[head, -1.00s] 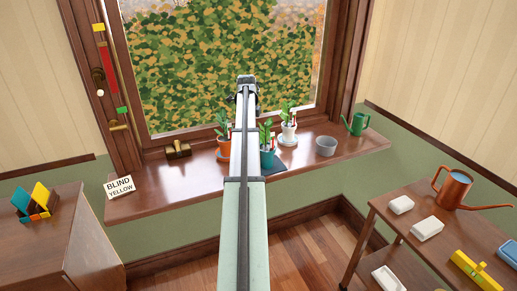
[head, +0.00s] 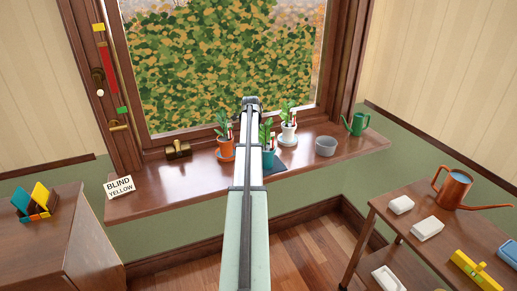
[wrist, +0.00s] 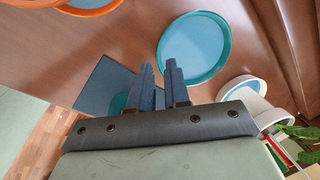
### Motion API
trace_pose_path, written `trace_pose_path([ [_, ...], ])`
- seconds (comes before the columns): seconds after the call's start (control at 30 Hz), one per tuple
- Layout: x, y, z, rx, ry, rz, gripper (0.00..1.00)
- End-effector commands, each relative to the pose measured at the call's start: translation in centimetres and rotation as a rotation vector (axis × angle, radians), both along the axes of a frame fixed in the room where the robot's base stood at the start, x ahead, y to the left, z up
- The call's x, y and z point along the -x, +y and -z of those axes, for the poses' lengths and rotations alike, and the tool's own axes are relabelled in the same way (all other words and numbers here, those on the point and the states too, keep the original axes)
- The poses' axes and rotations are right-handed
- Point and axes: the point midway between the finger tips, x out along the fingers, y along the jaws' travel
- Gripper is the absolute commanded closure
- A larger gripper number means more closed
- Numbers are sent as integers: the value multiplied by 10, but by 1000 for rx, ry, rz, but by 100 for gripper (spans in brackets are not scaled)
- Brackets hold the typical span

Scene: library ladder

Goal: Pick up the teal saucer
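The teal saucer (wrist: 195,50) is a round dish with a teal rim and a light blue inside, on the brown sill in the wrist view. My gripper (wrist: 159,68) has two dark fingers standing apart with nothing seen between them. Its tips are at the lower left of the saucer in the picture, the right fingertip close to the rim; I cannot tell whether they touch. In the head view, my arm hides the saucer and the gripper's fingers are not clear at the arm's end (head: 251,104).
An orange pot (head: 226,148) stands left and a white pot (head: 289,131) on a saucer right. A teal pot (head: 268,158) stands on a dark mat (wrist: 103,84) close by. A grey pot (head: 326,146) and green can (head: 356,124) are farther right. The left sill has bare room.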

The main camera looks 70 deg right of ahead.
Motion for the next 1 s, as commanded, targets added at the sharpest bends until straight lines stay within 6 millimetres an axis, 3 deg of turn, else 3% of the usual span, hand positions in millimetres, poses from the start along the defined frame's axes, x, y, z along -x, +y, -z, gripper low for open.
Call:
trace_pose_path([
  [0.33, 0, -9, 40, -1, 0, 0, 83],
  [0.57, 0, -10, 41, 0, 0, 0, 83],
  [0.73, 0, -10, 41, 0, 0, 0, 100],
  [1.0, 0, -9, 41, -1, 0, 0, 100],
])
